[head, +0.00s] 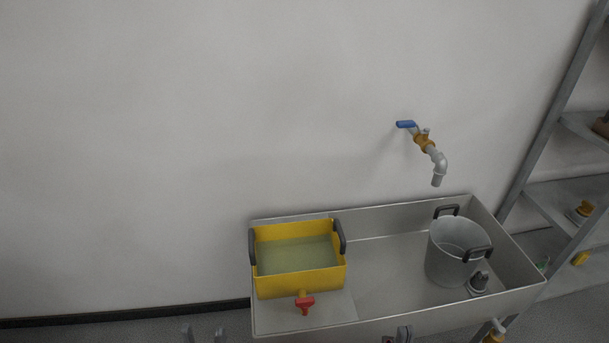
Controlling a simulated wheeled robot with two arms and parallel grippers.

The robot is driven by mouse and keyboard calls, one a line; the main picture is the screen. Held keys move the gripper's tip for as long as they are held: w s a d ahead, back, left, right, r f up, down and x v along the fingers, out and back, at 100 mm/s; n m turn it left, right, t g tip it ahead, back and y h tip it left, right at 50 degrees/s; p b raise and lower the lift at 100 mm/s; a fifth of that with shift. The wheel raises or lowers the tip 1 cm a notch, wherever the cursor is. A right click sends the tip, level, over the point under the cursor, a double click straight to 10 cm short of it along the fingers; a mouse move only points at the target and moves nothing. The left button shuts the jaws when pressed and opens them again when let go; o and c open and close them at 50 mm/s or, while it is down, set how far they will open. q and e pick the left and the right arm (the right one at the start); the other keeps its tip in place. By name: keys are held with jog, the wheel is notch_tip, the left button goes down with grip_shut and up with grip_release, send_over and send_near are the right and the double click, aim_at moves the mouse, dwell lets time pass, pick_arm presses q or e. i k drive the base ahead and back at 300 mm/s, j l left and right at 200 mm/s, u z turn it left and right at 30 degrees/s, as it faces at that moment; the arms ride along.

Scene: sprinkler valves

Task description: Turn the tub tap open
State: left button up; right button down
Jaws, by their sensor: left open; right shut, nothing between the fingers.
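A yellow tub (299,284) with dark handles holds pale greenish liquid. It stands at the left end of a grey metal trough. The tub tap (304,304), with a red handle and a yellow body, sticks out from the tub's front face. My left gripper (203,334) is at the bottom edge of the picture, left of the trough. It is open and empty, clear of the tap. My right gripper (398,334) is at the bottom edge in front of the trough, to the right of the tub tap. It is shut and empty.
A wall tap (424,141) with a blue handle is above the trough (390,259). A grey bucket (449,262) stands inside at the right, beside a small dark fitting (478,282). Another yellow fitting (494,332) is at the trough's lower right. A metal shelf (560,185) stands at the right.

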aim_at(303, 303)
jog(key=l+u, duration=0.45)
jog(key=l, duration=0.25)
jog(key=k+l+u, duration=0.15)
jog(key=l+u, duration=0.3)
jog(key=l, duration=0.2)
